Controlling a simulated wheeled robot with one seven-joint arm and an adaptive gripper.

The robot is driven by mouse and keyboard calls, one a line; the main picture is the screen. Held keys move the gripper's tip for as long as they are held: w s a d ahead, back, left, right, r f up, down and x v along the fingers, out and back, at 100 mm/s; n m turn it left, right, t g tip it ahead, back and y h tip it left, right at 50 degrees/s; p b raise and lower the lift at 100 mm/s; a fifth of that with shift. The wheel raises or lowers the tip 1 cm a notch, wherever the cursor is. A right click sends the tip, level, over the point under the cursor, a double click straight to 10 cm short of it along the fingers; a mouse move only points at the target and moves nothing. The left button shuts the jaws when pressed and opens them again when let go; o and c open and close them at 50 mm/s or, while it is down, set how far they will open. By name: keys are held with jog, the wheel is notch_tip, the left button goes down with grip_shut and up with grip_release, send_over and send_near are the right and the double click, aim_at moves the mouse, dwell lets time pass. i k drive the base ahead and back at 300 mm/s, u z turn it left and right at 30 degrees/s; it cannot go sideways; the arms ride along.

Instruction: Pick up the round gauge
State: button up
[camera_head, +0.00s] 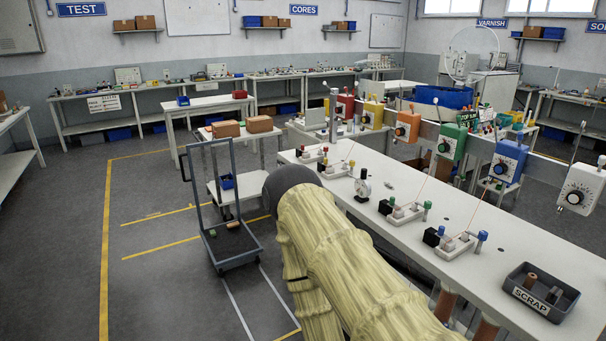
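A small round gauge (362,187) with a pale dial face stands upright on the long white bench (415,235), near its left edge. It is just to the right of my arm, which is covered in a pale yellow sleeve and fills the lower middle of the picture. The gauge is seen whole, with nothing holding it. My gripper is not in view; my arm bends at a dark joint and runs down behind its own sleeve.
Several small fixtures with coloured knobs line the bench, including one (459,243) nearer than the gauge. Coloured winding boxes (509,159) hang along its far side. A dark SCRAP bin (541,292) sits at the near end. A grey cart (232,246) stands on the floor left.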

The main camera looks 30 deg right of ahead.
aim_at(362, 186)
jog(key=i, duration=1.7)
jog(key=u, duration=2.75)
jog(key=k, duration=1.4)
jog(key=z, duration=2.05)
